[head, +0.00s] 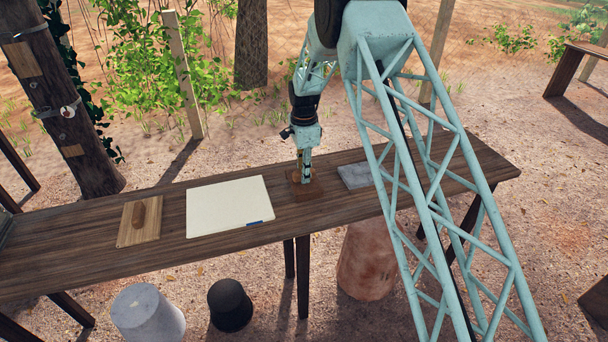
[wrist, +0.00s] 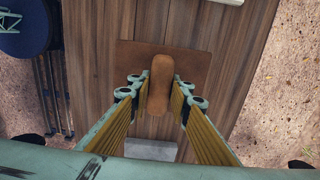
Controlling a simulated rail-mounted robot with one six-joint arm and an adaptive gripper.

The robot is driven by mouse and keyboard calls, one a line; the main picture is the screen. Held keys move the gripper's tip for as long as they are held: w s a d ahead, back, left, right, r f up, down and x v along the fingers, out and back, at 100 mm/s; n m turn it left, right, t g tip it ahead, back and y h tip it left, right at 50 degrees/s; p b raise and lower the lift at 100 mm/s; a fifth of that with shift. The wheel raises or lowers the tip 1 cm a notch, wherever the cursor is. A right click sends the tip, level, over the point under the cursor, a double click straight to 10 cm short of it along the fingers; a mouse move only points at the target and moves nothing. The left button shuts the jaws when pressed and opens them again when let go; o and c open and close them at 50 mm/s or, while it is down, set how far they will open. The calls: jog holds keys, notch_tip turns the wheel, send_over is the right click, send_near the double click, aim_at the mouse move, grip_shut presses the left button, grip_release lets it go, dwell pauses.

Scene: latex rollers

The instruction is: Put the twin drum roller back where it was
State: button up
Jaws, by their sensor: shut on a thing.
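My gripper (head: 304,176) points straight down over a brown square mat (head: 317,191) on the long wooden table. In the wrist view, its two fingers stand on either side of a rounded brown roller (wrist: 160,80), shut on it. The roller is over the brown mat (wrist: 196,58); I cannot tell whether it touches it. Whether it has twin drums does not show from above. A second brown roller (head: 139,212) lies on a light wooden board (head: 130,236) at the left of the table.
A cream sheet (head: 228,205) with a blue strip (head: 255,223) lies between the wooden board and the mat. A grey slab (head: 354,176) lies right of the mat. Bare table (head: 168,246) shows around them. Grey and black buckets (head: 147,313) stand below the front edge.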

jog(key=o, duration=0.8)
jog(key=shift+s+f, duration=0.15)
jog(key=shift+f, duration=0.55)
jog(key=shift+o, duration=0.2)
jog(key=shift+r, duration=0.3)
jog(key=shift+r+p, duration=0.35)
jog(key=shift+r, duration=0.05)
notch_tip(320, 180, up, 12)
jog(key=shift+w+r, duration=0.2)
